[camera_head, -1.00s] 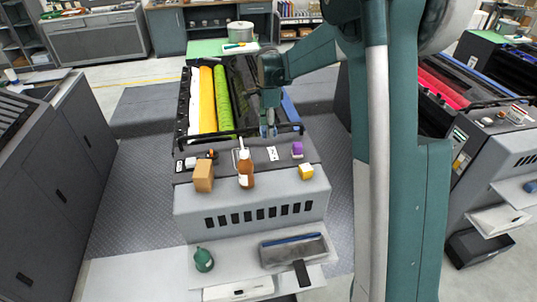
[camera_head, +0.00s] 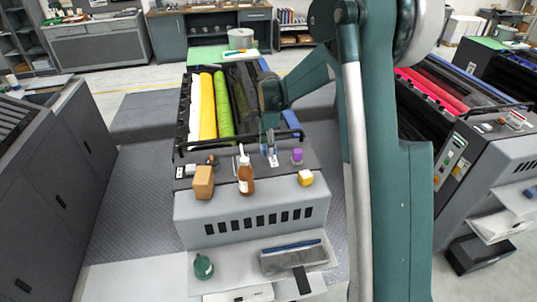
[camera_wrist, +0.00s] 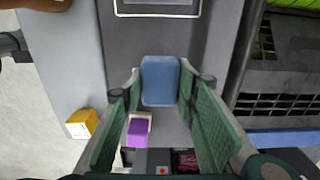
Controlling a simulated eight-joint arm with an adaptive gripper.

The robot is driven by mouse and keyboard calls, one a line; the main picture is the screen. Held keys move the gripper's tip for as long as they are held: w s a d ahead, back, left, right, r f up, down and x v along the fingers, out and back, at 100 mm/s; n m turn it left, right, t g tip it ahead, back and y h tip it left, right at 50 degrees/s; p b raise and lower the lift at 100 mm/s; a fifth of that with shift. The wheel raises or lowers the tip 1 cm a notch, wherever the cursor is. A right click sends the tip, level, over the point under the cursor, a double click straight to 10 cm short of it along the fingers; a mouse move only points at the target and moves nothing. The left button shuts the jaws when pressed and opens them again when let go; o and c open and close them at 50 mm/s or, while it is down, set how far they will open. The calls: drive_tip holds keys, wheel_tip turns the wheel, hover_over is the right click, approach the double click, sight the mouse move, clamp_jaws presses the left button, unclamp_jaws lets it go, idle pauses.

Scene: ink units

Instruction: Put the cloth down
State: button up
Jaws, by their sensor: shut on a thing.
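The cloth is a small folded blue pad (camera_wrist: 160,82), held between the two green fingers of my gripper (camera_wrist: 159,92) in the wrist view. In the head view my gripper (camera_head: 270,146) points down over the grey top panel at the front of the machine, behind and right of the brown bottle. Only a small pale-blue part of the cloth (camera_head: 272,160) shows there. I cannot tell whether its lower side touches the panel.
On the front ledge stand a tan box (camera_head: 204,182), a brown bottle (camera_head: 245,176), a yellow block (camera_head: 305,178) and a purple block (camera_head: 297,155). Coloured rollers (camera_head: 207,105) lie behind. A green bottle (camera_head: 203,266) and grey tray (camera_head: 292,258) are on the lower shelf.

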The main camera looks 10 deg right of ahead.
drive_tip(key=shift+f, duration=0.1)
drive_tip(key=shift+f, duration=1.75)
drive_tip(key=shift+f, duration=0.15)
drive_tip(key=o, duration=0.7)
drive_tip(key=shift+o, duration=0.3)
wheel_tip(320, 180, up, 12)
drive_tip(key=shift+r, duration=0.2)
